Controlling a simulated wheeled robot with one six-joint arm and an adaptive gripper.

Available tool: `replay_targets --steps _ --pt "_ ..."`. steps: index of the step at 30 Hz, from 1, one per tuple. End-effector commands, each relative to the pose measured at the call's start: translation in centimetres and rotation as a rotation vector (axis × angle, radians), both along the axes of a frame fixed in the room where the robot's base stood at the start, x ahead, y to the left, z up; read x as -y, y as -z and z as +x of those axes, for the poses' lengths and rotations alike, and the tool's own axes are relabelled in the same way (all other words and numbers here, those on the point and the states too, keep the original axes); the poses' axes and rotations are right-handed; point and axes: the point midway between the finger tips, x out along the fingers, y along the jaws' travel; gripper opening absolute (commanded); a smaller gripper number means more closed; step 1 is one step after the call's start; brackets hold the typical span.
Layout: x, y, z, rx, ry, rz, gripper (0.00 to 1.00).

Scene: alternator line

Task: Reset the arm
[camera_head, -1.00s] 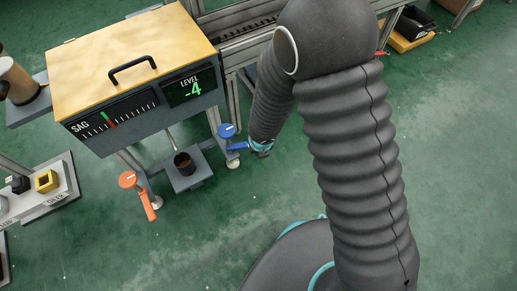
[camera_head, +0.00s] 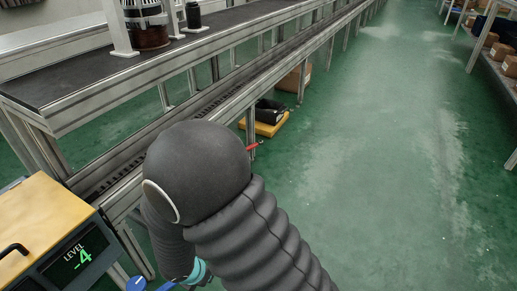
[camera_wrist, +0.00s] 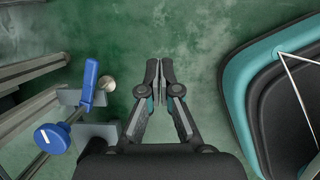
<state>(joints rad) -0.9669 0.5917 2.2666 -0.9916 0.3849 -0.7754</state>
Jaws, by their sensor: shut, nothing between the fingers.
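My gripper (camera_wrist: 159,72) shows in the wrist view with its two fingers together and nothing between them. It points down toward the green floor and is apart from everything around it. In the head view my arm is folded in front of the camera and the fingers are out of the picture; only a teal part near the wrist shows at the bottom. A blue lever (camera_wrist: 89,85) and a blue round knob (camera_wrist: 52,138) are left of the gripper in the wrist view. The yellow-topped box (camera_head: 38,228) with a display reading LEVEL -4 is at the lower left of the head view.
A conveyor (camera_head: 150,70) on metal legs runs from the left toward the back. A yellow tray (camera_head: 264,126) with a black item lies on the floor beside it. Shelves with cardboard boxes (camera_head: 501,52) stand at the right. The green floor (camera_head: 400,170) between is clear.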

Motion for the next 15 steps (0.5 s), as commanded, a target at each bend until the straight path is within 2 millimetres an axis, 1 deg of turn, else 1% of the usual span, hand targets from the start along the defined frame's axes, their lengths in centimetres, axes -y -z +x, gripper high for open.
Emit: replay_targets --steps 1,5,7,9,11,12,15 --pt "1.1 -1.7 0.5 0.023 0.133 0.020 0.00" --pt "4.5 -5.7 1.4 0.074 0.488 0.071 0.00" --pt "6.5 -8.0 1.6 0.098 0.687 0.104 0.00" --pt "8.4 -10.3 1.7 0.117 0.880 0.141 0.00" --pt "10.1 -12.2 1.6 0.130 1.037 0.171 0.00" --pt "11.1 -13.4 1.4 0.136 1.138 0.192 0.00" --pt "13.6 -16.2 0.9 0.146 1.375 0.245 0.00"
